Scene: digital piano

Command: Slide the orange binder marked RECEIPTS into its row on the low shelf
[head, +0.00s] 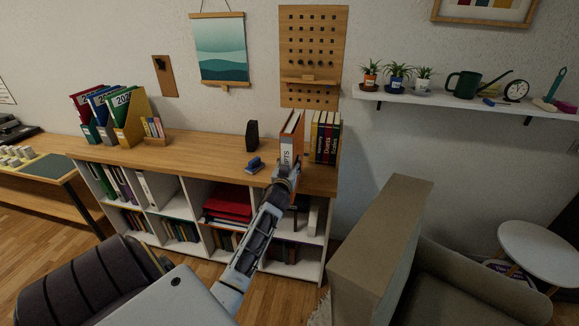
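The orange binder with a white spine label (287,139) stands about upright at the right part of the low shelf unit's wooden top. Only the end of its lettering, "IPTS", is readable. My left gripper (286,177), reaching up from below, overlaps the binder's lower spine and hides its bottom. I cannot tell whether the fingers are closed on it, or whether the binder rests on the top. The low white shelf unit (195,205) has two rows of compartments holding binders and books; my arm hides part of its right side. My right gripper is not in view.
Several upright books (325,137) stand just right of the binder. Magazine files (128,118) stand farther left. A beige panel (385,245) rises at right. A dark chair (85,280) is at lower left.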

